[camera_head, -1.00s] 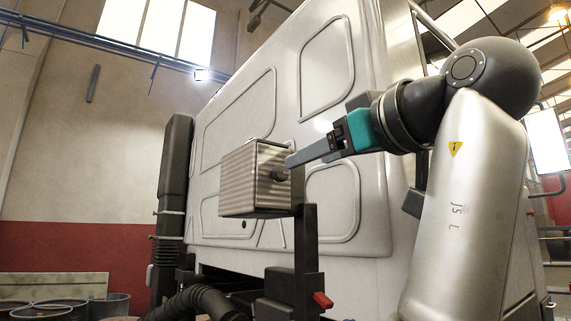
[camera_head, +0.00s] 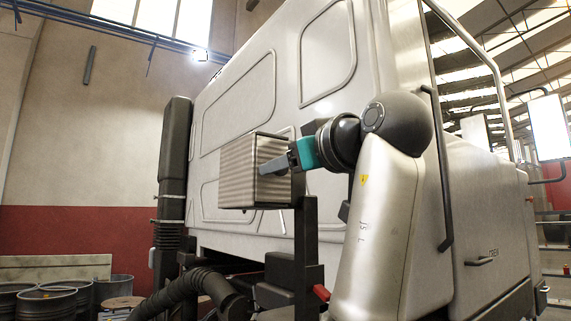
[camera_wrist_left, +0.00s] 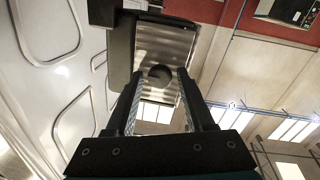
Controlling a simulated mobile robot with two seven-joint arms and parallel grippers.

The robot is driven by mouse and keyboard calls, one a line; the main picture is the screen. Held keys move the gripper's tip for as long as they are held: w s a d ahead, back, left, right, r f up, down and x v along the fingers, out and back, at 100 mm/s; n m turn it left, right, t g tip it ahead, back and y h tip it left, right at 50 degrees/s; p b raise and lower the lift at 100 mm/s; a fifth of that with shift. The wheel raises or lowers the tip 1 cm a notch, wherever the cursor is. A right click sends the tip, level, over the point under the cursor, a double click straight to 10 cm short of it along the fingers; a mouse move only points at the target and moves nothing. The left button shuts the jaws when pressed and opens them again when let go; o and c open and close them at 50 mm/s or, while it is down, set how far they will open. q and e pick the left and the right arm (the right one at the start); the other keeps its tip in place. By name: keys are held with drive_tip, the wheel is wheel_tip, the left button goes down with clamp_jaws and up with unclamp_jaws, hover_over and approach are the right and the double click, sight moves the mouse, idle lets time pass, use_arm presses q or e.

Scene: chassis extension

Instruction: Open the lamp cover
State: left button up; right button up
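The knob sits between the two fingertips of my left gripper (camera_wrist_left: 160,73), which are apart. I cannot tell whether either finger touches the knob. The head view hides the knob behind the fingers. My right gripper does not show.
The white truck cab (camera_head: 320,110) stands close behind the cover and my arm. A dark post (camera_head: 306,245) rises just right of the cover. A thick black hose (camera_head: 190,292) runs below. Metal drums (camera_head: 48,303) stand at the lower left. Open air lies left of the cover.

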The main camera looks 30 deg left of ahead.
use_arm(q)
clamp_jaws()
idle(1.1)
